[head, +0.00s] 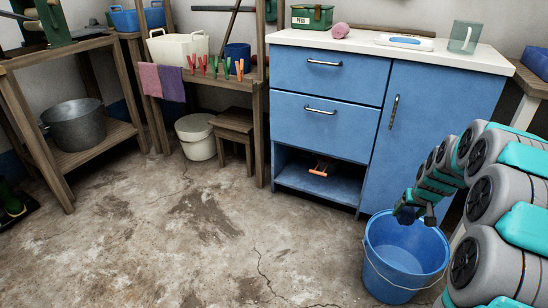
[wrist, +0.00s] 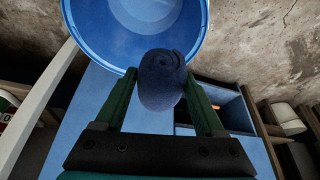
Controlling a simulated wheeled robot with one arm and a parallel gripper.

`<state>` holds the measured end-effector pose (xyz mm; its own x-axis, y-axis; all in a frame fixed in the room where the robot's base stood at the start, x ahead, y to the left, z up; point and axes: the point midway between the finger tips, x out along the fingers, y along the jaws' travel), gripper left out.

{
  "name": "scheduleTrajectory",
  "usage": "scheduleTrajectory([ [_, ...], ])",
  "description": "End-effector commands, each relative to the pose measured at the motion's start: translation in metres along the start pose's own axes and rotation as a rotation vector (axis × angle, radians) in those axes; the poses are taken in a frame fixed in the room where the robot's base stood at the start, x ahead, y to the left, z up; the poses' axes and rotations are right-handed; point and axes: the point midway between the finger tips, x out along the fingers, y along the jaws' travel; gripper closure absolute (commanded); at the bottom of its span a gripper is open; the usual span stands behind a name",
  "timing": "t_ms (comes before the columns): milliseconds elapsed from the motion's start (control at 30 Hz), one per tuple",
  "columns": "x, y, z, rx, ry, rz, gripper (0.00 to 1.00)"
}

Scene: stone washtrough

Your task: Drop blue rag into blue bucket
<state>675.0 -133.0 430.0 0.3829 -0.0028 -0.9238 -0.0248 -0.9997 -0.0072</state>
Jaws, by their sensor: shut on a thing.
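The blue bucket (head: 400,277) stands on the floor at the lower right of the head view, in front of the blue cabinet, with its wire handle hanging down. In the wrist view the bucket (wrist: 88,32) fills the top, its open mouth facing the camera. My gripper (head: 414,214) is at the bucket's far rim in the head view, over the mouth. In the wrist view my gripper (wrist: 160,78) is shut on the dark blue rolled rag (wrist: 161,83), which overlaps the bucket's near rim in the picture. I cannot pick out the rag in the head view.
The blue cabinet (head: 325,123) with a white top stands behind the bucket. A wooden rack (head: 203,79) with a cream tub and cloths is left of it. A metal pot (head: 74,123) sits on a shelf at far left. The floor between is clear.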

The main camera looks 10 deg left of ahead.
Motion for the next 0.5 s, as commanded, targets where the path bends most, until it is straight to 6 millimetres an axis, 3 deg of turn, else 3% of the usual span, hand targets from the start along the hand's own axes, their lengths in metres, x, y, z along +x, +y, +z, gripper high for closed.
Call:
scheduleTrajectory([
  [33,0.015,0.019,-0.001,0.009,0.001,0.004,0.95],
  [200,0.030,0.060,-0.007,0.016,0.000,0.011,0.95],
  [500,0.038,0.071,-0.006,0.016,0.000,0.013,0.95],
])
